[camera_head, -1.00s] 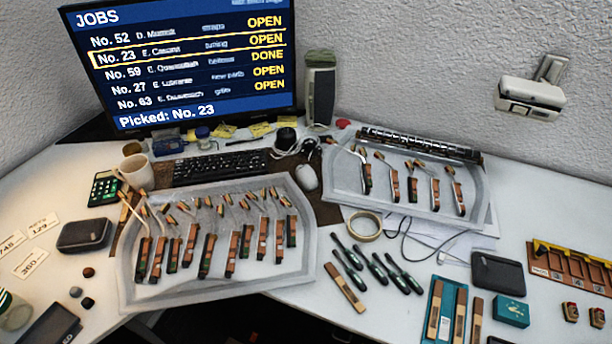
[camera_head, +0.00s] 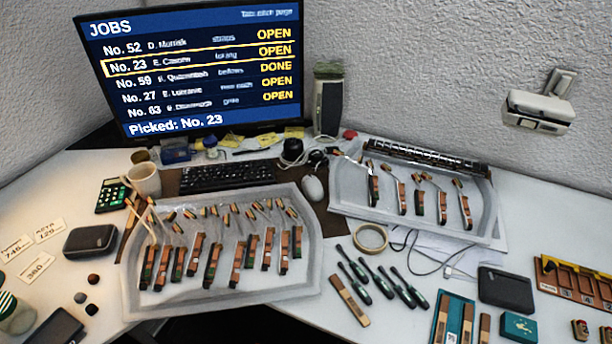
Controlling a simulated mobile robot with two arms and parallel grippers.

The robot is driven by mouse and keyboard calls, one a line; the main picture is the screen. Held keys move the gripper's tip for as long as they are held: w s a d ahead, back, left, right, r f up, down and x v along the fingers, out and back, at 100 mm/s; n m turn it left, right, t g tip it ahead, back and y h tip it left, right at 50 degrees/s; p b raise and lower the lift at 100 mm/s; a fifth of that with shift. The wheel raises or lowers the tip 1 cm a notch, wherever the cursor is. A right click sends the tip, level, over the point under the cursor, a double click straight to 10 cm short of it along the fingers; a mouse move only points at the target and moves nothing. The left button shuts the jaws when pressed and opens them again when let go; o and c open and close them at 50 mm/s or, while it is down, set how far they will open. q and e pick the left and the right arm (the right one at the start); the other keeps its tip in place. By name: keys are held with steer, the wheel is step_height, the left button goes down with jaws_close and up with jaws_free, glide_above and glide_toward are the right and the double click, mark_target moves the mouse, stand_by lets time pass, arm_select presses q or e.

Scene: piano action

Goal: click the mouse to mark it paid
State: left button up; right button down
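A light grey computer mouse (camera_head: 313,189) lies on the dark mat, right of the black keyboard (camera_head: 228,176) and between the two trays. The monitor (camera_head: 195,70) behind the keyboard shows a JOBS list. Row No. 23 is outlined in yellow and reads OPEN; No. 59 reads DONE and the other rows read OPEN. The bottom line reads "Picked: No. 23". Neither of my grippers is in view, and nothing covers the mouse.
A left tray (camera_head: 308,272) and a right tray (camera_head: 345,206) hold piano action parts close to the mouse. A tape ring (camera_head: 370,238), several dark-handled tools (camera_head: 403,290) and a black speaker (camera_head: 327,102) stand around. Bare table shows at right (camera_head: 515,235).

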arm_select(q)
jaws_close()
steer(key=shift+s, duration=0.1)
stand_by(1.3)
